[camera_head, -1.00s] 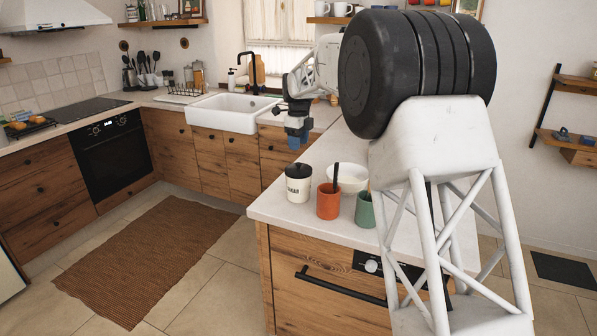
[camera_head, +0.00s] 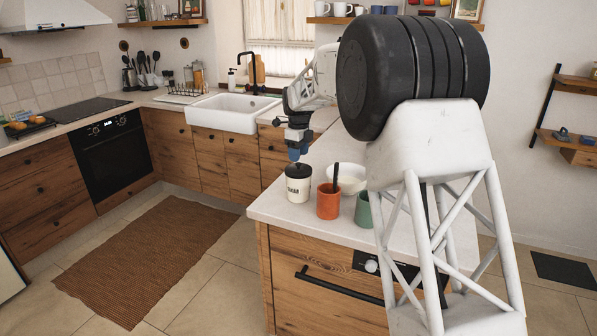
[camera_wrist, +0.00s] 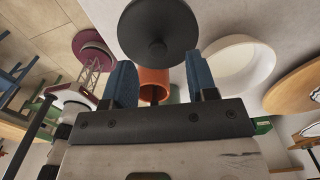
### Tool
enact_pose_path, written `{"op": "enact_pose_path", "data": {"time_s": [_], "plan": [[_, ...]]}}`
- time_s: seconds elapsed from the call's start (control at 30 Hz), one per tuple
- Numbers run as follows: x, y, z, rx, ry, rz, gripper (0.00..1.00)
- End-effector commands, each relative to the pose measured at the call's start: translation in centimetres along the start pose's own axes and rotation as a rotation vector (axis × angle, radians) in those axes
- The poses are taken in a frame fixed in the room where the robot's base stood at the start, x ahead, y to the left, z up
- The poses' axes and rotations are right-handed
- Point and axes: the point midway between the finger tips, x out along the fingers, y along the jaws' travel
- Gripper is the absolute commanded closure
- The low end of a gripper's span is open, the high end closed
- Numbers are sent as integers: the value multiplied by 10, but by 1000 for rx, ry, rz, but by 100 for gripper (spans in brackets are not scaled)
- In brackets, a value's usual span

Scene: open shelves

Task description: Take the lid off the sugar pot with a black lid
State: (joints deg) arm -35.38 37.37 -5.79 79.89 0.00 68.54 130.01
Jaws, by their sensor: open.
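The sugar pot (camera_head: 298,188) is white with dark lettering and stands upright at the left edge of the light counter. Its black lid (camera_head: 298,170) sits on top. In the wrist view the round black lid (camera_wrist: 152,22) and its knob lie just beyond my fingertips. My gripper (camera_head: 294,153) is above the pot and close to the lid, pointing down. In the wrist view its two blue fingers (camera_wrist: 162,82) stand apart with nothing held between them. I cannot tell whether a finger touches the lid.
An orange cup (camera_head: 328,202) with a dark utensil stands right of the pot, and also shows in the wrist view (camera_wrist: 154,77). A white bowl (camera_head: 351,184) is behind it. A green cup (camera_head: 364,213) is farther right. The counter's front left is clear.

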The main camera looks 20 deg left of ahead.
Motion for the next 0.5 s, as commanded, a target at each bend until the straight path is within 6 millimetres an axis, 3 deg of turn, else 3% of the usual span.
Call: {"op": "enact_pose_path", "data": {"time_s": [0.23,0.5], "plan": [[28,3,-1,0,0,0,47],[37,3,-1,0,0,0,47]]}}
